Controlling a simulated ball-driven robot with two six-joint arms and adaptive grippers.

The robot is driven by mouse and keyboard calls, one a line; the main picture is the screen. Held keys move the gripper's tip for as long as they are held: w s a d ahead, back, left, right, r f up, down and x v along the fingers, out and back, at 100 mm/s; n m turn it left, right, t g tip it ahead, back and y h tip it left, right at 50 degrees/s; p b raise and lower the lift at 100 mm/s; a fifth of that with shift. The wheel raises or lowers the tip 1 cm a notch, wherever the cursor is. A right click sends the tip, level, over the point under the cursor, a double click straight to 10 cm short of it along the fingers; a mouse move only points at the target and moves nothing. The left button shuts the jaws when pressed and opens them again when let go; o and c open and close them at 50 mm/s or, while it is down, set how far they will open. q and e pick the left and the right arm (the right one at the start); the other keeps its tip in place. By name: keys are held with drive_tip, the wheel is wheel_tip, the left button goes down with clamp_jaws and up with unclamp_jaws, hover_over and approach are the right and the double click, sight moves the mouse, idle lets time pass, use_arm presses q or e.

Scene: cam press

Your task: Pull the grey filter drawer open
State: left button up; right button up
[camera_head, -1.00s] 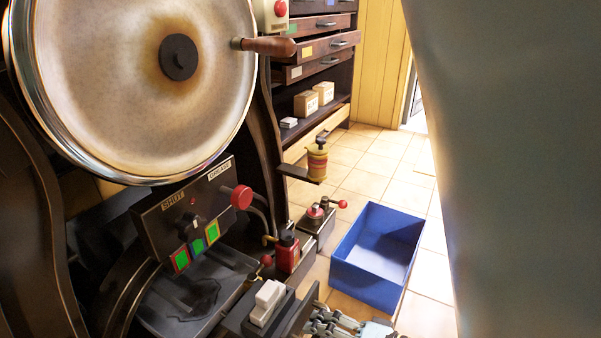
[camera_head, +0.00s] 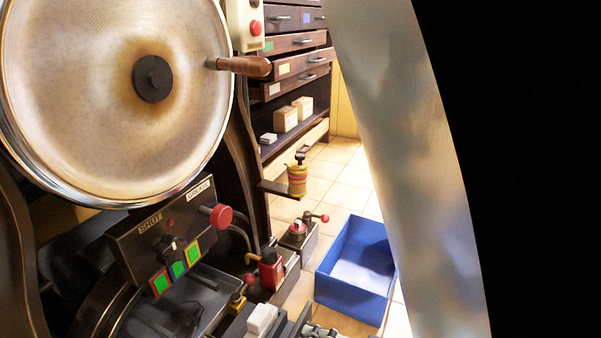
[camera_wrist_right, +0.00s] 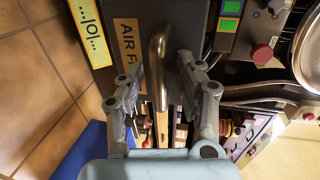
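The grey filter drawer's front (camera_wrist_right: 210,22), with a tan label reading "AIR FI…" (camera_wrist_right: 128,45), shows in the right wrist view. A curved metal handle (camera_wrist_right: 158,45) stands out from it. My right gripper (camera_wrist_right: 161,72) is open, with one finger on each side of the handle and visible gaps. I cannot tell whether either finger touches it. In the head view, only part of my right gripper (camera_head: 320,331) shows at the bottom edge. I cannot make out the drawer front there. How far the drawer stands out is unclear. My left gripper is not in view.
The press has a large round disc (camera_head: 75,110) and a control panel (camera_head: 150,245) with green buttons. A blue bin (camera_head: 350,300) stands on the tiled floor at the right. A red oil can (camera_head: 271,272) and small valves are nearby. A large pale surface (camera_head: 400,120) blocks the right side.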

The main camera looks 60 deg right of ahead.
drive_tip(key=shift+s, duration=0.1)
drive_tip(key=v, duration=1.1)
drive_tip(key=shift+s+r, duration=0.15)
drive_tip(key=shift+s, duration=0.25)
drive_tip(key=shift+d, duration=0.1)
